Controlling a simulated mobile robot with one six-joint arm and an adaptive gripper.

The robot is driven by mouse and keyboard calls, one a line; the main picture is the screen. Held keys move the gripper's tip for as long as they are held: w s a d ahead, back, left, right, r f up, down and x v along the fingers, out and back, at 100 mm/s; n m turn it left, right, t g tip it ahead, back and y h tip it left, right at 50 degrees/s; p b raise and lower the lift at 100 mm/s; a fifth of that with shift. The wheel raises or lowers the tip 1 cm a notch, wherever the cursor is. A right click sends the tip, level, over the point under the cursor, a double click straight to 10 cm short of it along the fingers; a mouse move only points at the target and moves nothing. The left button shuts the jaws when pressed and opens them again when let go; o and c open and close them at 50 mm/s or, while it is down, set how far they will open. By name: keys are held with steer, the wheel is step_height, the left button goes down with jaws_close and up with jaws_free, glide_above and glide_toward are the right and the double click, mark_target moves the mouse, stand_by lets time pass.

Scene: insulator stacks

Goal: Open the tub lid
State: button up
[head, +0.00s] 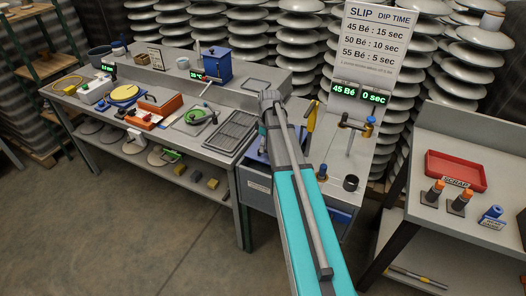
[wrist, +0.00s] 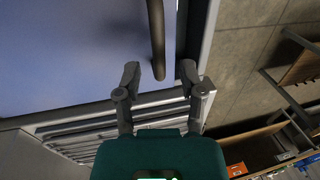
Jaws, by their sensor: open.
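A flat blue-grey panel, which looks like the tub lid (wrist: 70,55), fills the upper left of the wrist view. A dark bar handle (wrist: 156,40) runs down over it, and its lower end stands between the fingertips. My gripper (wrist: 160,74) is open, with one finger on each side of the handle end and gaps showing. I cannot tell the exact height between fingers and handle. In the head view my teal arm hides my gripper and most of the tub; a blue part (head: 256,150) shows left of the arm.
A slotted rack (head: 231,131) lies left of the arm, also low in the wrist view (wrist: 100,130). A yellow-handled tool (head: 311,118) and a stand (head: 350,135) are right of it. A second table holds a red tray (head: 456,170). The floor in front is clear.

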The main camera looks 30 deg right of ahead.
steer(key=shift+f, duration=0.3)
jaws_close()
stand_by(0.3)
